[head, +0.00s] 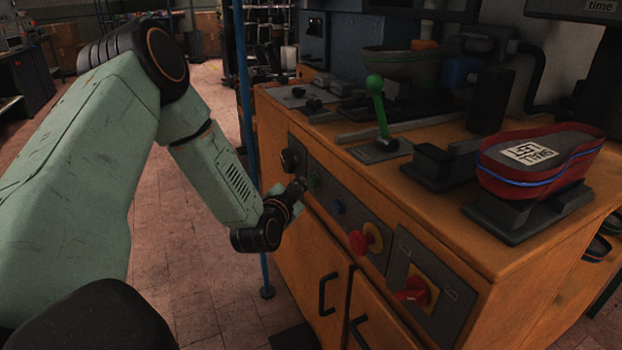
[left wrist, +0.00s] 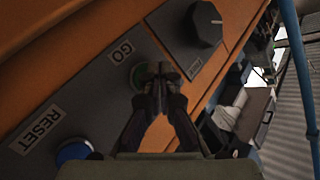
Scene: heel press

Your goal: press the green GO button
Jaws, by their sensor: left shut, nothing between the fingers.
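The green GO button (head: 313,180) is on the dark front panel of the wooden cabinet. In the left wrist view the green button (left wrist: 138,76) shows beside the GO label (left wrist: 122,52), partly covered by my fingertips. My left gripper (head: 298,188) is shut and empty, its tips at the panel by the green button. In the left wrist view the shut fingertips (left wrist: 157,70) lie over the button; I cannot tell whether they touch it. My right gripper is not in view.
A black knob (head: 289,160) sits left of GO. The blue RESET button (head: 337,207), a red mushroom button (head: 366,240) and a red rotary switch (head: 415,291) follow to the right. A blue pole (head: 246,110) stands close behind my left forearm. A green-knobbed lever (head: 378,105) stands on the bench.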

